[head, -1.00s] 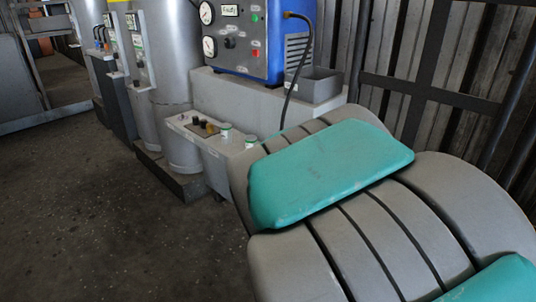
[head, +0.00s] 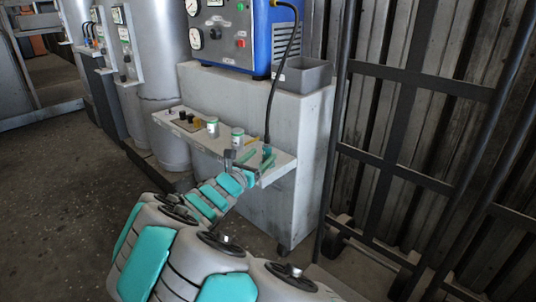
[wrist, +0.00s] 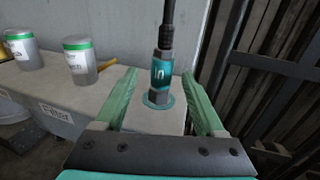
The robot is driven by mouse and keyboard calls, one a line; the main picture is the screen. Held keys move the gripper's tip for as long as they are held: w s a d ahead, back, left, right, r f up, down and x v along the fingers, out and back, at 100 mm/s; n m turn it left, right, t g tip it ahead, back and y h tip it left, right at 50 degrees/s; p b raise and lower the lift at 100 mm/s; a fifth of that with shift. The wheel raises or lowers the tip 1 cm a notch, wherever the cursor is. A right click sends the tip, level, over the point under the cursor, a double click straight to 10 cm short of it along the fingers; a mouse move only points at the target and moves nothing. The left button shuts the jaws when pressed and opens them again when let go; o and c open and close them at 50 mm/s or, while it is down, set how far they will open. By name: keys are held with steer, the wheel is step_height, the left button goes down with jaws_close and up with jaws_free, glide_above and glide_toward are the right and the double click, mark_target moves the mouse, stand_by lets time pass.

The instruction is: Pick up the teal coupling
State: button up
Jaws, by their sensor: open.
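The teal coupling (wrist: 160,76) stands upright on the end of the grey ledge, with light lettering on its side and a teal ring around its base. A black hose rises from its top. In the head view the coupling (head: 267,150) is small, at the right end of the ledge. My gripper (wrist: 160,88) is open, its two green fingers on either side of the coupling in the wrist view, with visible gaps. Contact is not seen. In the head view my gripper (head: 258,161) is at the ledge's end, in front of the coupling.
Two white-and-green canisters (wrist: 80,60) stand left of the coupling on the ledge (head: 190,140). The hose (head: 283,75) runs up to the blue machine (head: 245,35), past a grey bin (head: 303,74). A dark metal frame (head: 385,160) stands close on the right.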

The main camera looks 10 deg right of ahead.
steer(key=x, duration=0.6)
steer(key=shift+w+d+r, duration=0.1)
steer(key=shift+w+d, duration=0.15)
steer(key=shift+d, duration=0.05)
jaws_close()
stand_by(0.4)
